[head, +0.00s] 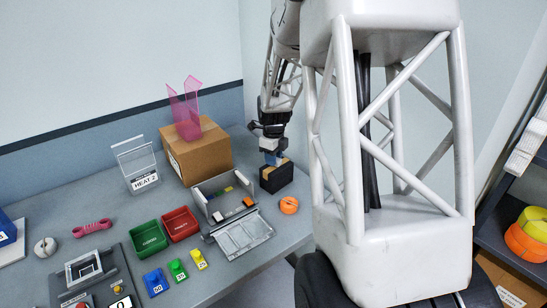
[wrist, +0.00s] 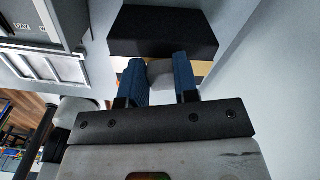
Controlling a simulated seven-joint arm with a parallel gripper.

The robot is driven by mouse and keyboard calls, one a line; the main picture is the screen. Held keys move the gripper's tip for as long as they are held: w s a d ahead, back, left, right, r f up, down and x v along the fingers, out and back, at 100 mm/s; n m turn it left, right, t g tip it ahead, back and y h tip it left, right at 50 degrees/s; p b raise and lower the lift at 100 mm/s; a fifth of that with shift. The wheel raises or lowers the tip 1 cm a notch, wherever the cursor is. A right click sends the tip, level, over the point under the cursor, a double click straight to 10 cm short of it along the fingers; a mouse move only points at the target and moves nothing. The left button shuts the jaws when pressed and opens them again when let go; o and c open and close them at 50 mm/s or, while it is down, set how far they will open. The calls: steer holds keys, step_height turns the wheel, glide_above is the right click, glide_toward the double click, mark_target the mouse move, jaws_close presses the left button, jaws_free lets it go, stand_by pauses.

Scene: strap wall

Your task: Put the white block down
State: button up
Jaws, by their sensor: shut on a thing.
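My gripper (head: 272,160) is at the far right of the table in the head view, low over a black block-like box with a wood-coloured top (head: 277,180). In the wrist view its two blue fingers (wrist: 159,82) are shut on the white block (wrist: 160,70), which looks pale grey in shadow. The dark box (wrist: 163,35) and its tan part show just beyond the fingertips. I cannot tell whether the white block touches the box. In the head view the block is hidden by the fingers.
A cardboard box (head: 200,155) with a pink clear holder (head: 185,108) stands behind to the left. A grey open-lidded case (head: 238,230) lies left of the gripper, and an orange roll (head: 289,205) in front. Red (head: 180,224) and green (head: 150,237) bins stand further left.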

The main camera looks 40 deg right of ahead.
steer(key=shift+f, duration=0.1)
steer(key=o, duration=0.9)
step_height(320, 180, up, 12)
stand_by(0.4)
stand_by(0.5)
